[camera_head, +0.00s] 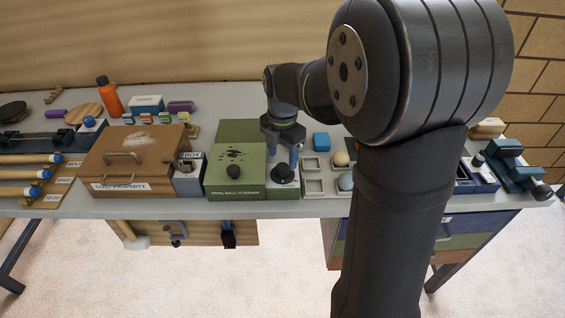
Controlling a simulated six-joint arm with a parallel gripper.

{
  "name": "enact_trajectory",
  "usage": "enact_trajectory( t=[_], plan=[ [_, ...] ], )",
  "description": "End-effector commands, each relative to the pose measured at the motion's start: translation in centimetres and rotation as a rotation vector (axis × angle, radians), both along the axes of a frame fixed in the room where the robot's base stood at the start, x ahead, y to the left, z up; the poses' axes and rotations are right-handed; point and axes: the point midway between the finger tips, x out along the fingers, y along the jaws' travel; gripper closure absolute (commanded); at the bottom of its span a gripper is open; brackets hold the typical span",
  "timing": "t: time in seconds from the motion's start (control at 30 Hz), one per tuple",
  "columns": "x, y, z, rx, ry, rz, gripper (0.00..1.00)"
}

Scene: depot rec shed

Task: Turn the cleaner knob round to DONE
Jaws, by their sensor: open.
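The dial's markings are too small to read, so I cannot tell where the knob points. My gripper (283,162) is open and points down at the knob from above and behind. Its fingers are close to the knob, and I cannot tell whether they touch it. The cleaner's lid has a dark round handle and dark spots on it.
A brown lost property box (118,177) and a small grey box (187,182) stand left of the cleaner. My arm hides the table's right middle.

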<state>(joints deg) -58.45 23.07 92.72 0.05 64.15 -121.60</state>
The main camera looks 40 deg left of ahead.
Motion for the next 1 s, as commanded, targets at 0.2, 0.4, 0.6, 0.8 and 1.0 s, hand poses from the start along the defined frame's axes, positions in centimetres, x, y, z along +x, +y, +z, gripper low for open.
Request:
enact_trajectory(
  t=[0.2,0.4,0.6,0.8,1.0],
  plan=[
    [0.0,0.0,-2.8,-0.002,0.001,0.000,0.45],
    [0.0,0.0,-3.5,0.000,0.000,0.000,0.45],
    [0.0,0.0,-3.4,0.000,0.000,0.000,0.46],
    [0.0,0.0,-3.4,0.000,0.000,0.000,0.86],
    [0.0,0.0,-3.4,0.000,0.000,-0.006,0.89]
  ],
)
